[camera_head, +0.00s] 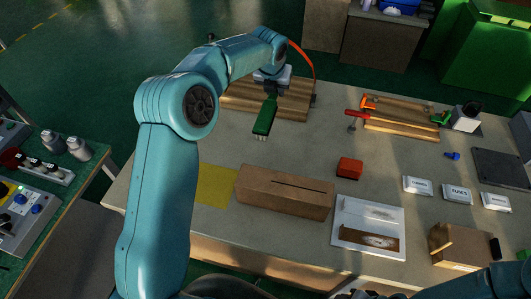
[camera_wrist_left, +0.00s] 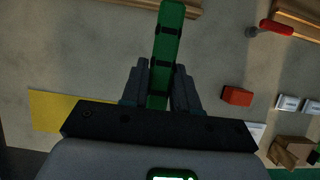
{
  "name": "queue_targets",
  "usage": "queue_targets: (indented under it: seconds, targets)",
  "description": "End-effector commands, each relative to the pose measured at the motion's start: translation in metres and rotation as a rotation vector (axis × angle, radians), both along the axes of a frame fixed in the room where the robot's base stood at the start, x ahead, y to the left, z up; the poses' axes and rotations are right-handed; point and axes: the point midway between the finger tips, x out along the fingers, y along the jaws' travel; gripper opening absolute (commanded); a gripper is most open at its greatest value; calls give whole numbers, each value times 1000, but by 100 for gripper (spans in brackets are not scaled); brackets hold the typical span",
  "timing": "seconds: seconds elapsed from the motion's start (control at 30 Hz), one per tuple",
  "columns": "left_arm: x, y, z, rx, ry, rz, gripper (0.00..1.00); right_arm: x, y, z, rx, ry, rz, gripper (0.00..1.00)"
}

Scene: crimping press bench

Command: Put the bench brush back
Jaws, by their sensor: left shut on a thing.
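The green bench brush (camera_head: 265,115) hangs below my left gripper (camera_head: 268,88) near the back of the bench, in front of a wooden board. Its pale end points down toward the front. In the left wrist view the green brush (camera_wrist_left: 165,50), with dark bands, runs between the two fingers of my left gripper (camera_wrist_left: 160,85), which are shut on it. The brush's upper part is hidden by the gripper in the head view. Whether it touches the bench is unclear. Part of my right arm shows at the bottom right, but its gripper is out of view.
A wooden board (camera_head: 235,101) lies behind the brush. A yellow square (camera_head: 216,185), a brown slotted box (camera_head: 300,198), a red block (camera_head: 350,167) and a white tray (camera_head: 345,215) lie toward the front. A tool rack (camera_head: 400,125) is at right. Grey bench top around (camera_head: 310,140) is clear.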

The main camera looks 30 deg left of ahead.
Motion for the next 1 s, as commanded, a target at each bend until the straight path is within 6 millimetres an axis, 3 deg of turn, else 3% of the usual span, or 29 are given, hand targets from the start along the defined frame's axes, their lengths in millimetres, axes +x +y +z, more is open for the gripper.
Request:
queue_targets:
  seconds: [0.27,0.7,1.0]
  targets:
    - [-2,0,-27,2,1,2,0,0,0,1,0,0,0,43]
    - [-3,2,-147,2,0,2,0,0,0,10,0,0,0,43]
    - [-3,4,-184,2,-3,4,0,0,0,13,0,0,0,43]
